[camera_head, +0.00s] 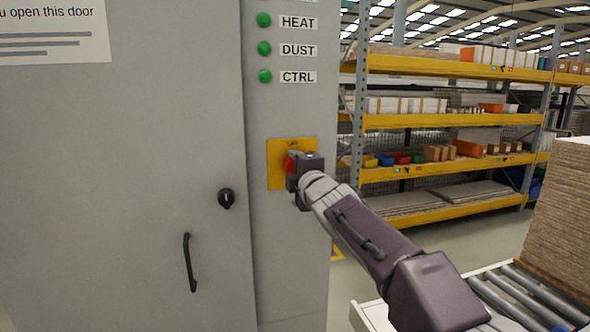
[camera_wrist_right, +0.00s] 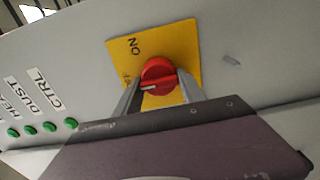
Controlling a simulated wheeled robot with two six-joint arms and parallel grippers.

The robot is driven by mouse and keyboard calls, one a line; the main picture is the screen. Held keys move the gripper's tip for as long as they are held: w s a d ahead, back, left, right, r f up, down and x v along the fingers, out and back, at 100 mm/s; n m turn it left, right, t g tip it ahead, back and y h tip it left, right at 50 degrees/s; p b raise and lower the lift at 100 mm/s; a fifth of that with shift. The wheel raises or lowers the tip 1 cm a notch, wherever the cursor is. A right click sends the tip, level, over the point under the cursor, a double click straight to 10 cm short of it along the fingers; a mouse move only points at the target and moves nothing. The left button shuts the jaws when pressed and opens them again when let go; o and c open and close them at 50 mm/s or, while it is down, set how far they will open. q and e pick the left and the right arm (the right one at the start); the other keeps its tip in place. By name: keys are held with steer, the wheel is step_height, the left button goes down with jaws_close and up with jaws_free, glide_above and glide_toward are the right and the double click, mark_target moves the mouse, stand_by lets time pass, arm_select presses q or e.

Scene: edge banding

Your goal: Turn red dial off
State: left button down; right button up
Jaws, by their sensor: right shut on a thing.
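The red dial (camera_wrist_right: 158,76) sits on a yellow plate (camera_wrist_right: 185,40) marked "ON" in the right wrist view. A white mark shows on its handle. In the head view the dial (camera_head: 289,165) is partly hidden behind my right gripper, on the yellow plate (camera_head: 275,178) of the grey cabinet's narrow panel. My right gripper (camera_wrist_right: 158,88) has a finger on each side of the dial and is shut on it. The gripper also shows in the head view (camera_head: 293,168). My left gripper is in neither view.
Green lamps labelled HEAT, DUST and CTRL (camera_head: 265,76) sit above the plate. The cabinet door has a black knob (camera_head: 227,198) and a black handle (camera_head: 189,262). Shelving (camera_head: 450,120) stands behind, with a roller conveyor (camera_head: 530,290) and stacked boards (camera_head: 560,215) at right.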

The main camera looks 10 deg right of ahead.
stand_by(0.5)
steer(key=o, duration=1.4)
steer(key=shift+c, duration=0.2)
steer(key=s, duration=0.9)
steer(key=shift+d, duration=0.1)
